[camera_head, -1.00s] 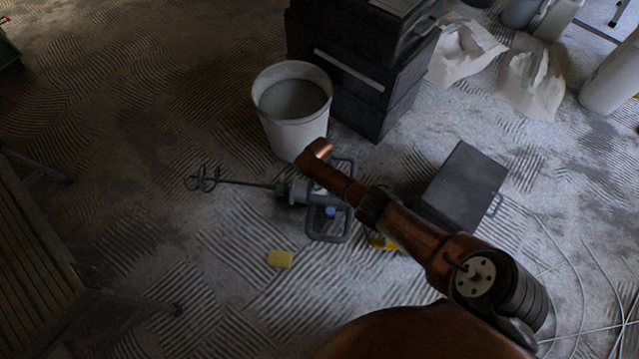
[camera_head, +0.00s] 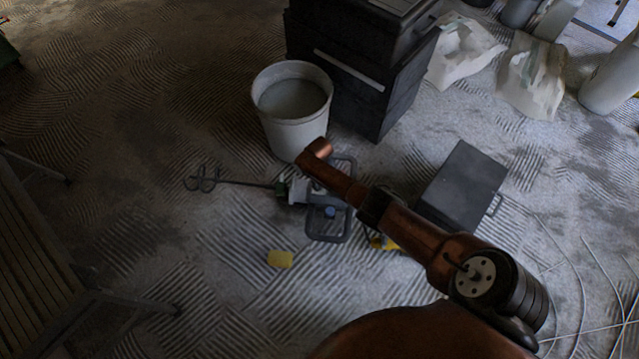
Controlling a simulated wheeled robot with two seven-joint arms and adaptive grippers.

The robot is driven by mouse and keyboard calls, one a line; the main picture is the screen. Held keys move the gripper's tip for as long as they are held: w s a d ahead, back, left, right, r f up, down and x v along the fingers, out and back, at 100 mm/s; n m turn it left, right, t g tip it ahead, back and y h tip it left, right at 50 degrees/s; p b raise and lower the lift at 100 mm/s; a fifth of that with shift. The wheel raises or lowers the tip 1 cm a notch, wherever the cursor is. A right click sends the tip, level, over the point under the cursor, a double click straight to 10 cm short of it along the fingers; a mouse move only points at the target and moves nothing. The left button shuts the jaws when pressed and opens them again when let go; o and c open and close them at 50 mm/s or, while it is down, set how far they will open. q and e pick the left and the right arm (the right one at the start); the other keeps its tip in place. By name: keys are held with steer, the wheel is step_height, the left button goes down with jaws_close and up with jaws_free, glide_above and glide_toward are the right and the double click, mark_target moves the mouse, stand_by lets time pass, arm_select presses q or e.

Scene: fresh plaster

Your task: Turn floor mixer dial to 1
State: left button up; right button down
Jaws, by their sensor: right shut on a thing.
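The floor mixer (camera_head: 300,192) lies on the floor in the middle of the head view. Its thin shaft and looped paddle (camera_head: 203,183) point left, and its dark frame handle (camera_head: 328,238) is at the right. A small blue round part (camera_head: 330,211) shows inside the frame; I cannot tell whether it is the dial. My right arm reaches in from the lower right over the mixer. My right gripper (camera_head: 311,188) is at the mixer's body, shut on part of it. The fingertips and dial setting are too small and dark to read. My left gripper is not in view.
A white bucket (camera_head: 275,123) of grey material stands just behind the mixer, beside dark stacked cases (camera_head: 345,95). A dark box (camera_head: 462,185) stands to the right. A slatted bench (camera_head: 35,260) is at left. Floor between is clear.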

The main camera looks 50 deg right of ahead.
steer(key=shift+s, duration=0.1)
steer(key=c, duration=1.7)
jaws_free()
steer(key=shift+r, duration=0.55)
step_height(320, 180, up, 11)
steer(key=shift+d+f, duration=0.1)
